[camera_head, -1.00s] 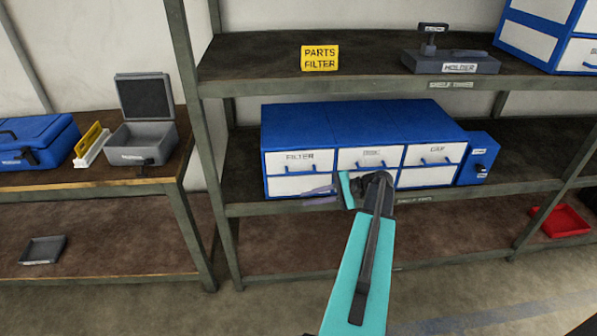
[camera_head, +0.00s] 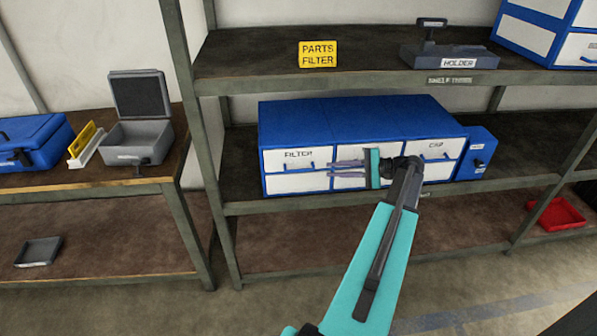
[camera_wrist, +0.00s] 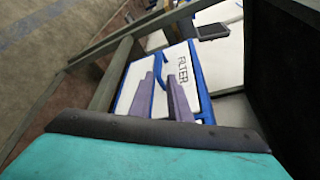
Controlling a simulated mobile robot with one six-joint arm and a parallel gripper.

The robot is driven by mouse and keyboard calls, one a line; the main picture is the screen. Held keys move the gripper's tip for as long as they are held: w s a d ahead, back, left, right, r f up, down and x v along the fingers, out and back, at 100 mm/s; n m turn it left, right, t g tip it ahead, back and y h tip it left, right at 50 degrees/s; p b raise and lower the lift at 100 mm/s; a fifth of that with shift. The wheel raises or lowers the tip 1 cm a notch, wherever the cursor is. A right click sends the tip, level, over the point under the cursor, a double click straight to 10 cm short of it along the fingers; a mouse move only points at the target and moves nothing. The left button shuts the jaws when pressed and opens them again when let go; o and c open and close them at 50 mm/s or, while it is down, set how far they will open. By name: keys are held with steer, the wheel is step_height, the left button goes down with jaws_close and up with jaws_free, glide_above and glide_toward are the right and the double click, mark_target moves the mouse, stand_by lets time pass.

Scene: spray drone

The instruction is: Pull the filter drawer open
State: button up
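The filter drawer (camera_head: 286,161) is a white, shut drawer front labelled FILTER, upper left in the blue cabinet. Its blue handle (camera_head: 312,165) is at the right part of the front. My gripper (camera_head: 331,169) is open, with its two fingers pointing left, just right of the handle in the head view. In the wrist view the FILTER front (camera_wrist: 190,92) is tilted on its side. The handle (camera_wrist: 161,68) shows just beyond and between the two purple-grey fingertips (camera_wrist: 160,75). I see no contact with it. My gripper partly hides the middle drawers.
The blue cabinet (camera_head: 350,119) stands on the middle shelf of a metal rack, with the CAP drawer (camera_head: 436,149) and a small blue box (camera_head: 478,155) to the right. The upper shelf (camera_head: 260,58) overhangs it. A rack post (camera_head: 185,95) stands to the left.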

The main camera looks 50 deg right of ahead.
mark_target(302, 170)
steer(key=p+x, duration=0.1)
steer(key=x, duration=1.2)
steer(key=shift+w+a, duration=0.15)
jaws_close()
